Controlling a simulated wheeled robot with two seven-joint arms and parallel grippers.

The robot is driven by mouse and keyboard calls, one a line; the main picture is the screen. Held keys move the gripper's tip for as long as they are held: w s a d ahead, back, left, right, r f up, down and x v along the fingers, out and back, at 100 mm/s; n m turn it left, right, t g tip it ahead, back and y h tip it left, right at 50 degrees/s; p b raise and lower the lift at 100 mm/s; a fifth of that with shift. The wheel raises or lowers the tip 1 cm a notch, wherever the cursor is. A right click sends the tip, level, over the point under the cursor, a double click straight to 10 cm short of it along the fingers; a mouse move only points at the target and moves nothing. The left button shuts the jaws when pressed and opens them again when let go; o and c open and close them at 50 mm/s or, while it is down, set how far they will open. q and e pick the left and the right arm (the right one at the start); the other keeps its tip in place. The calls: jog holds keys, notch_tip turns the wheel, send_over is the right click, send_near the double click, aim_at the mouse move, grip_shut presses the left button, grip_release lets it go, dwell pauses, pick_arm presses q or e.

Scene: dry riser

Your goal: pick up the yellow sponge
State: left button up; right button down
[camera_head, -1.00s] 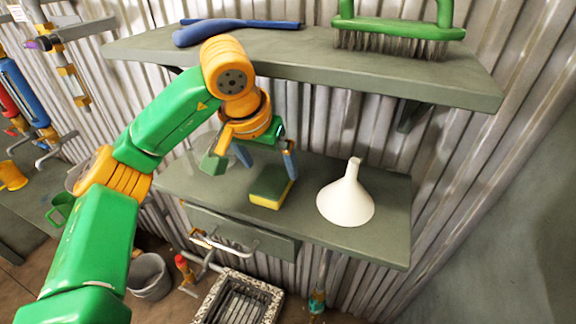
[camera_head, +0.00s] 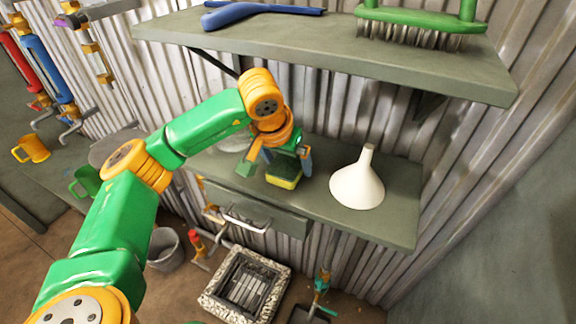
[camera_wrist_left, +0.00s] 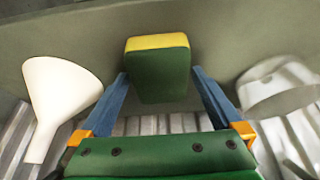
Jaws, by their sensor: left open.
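The sponge (camera_head: 285,173), yellow below with a dark green upper layer, lies on the lower grey shelf (camera_head: 400,215). In the left wrist view the sponge (camera_wrist_left: 158,68) sits between the tips of the two blue fingers, with a gap on each side. My left gripper (camera_head: 276,165) is open, with its fingers down on either side of the sponge in the head view. It holds nothing. The gripper partly hides the sponge in the head view. My right gripper is not in view.
A white funnel (camera_head: 357,182) stands right of the sponge on the same shelf. An upper shelf (camera_head: 300,45) holds a green brush (camera_head: 420,24) and a blue tool (camera_head: 245,12), overhanging the work area. A whitish translucent object (camera_wrist_left: 278,88) stands on the gripper's other side.

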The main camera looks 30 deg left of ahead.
pick_arm(q)
jog(key=shift+w+f, duration=0.1)
jog(key=shift+f, duration=0.15)
jog(key=c, duration=1.2)
jog(key=shift+o, duration=0.2)
jog(key=shift+r, duration=0.1)
jog(key=shift+r, duration=0.5)
jog(key=shift+s+r+b, duration=0.2)
jog(key=shift+r+b, duration=0.1)
jog(key=shift+b, duration=0.15)
jog(key=s+b, duration=0.2)
jog(key=s, duration=0.2)
jog(key=s+b, duration=0.1)
jog(key=s, duration=0.4)
jog(key=shift+s+d+f+b, duration=0.1)
jog(key=shift+d+f+b, duration=0.1)
jog(key=shift+b, duration=0.2)
jog(key=s, duration=0.8)
jog(key=shift+s+d+r+b, duration=0.2)
jog(key=shift+d+r+b, duration=0.15)
jog(key=shift+b, duration=0.1)
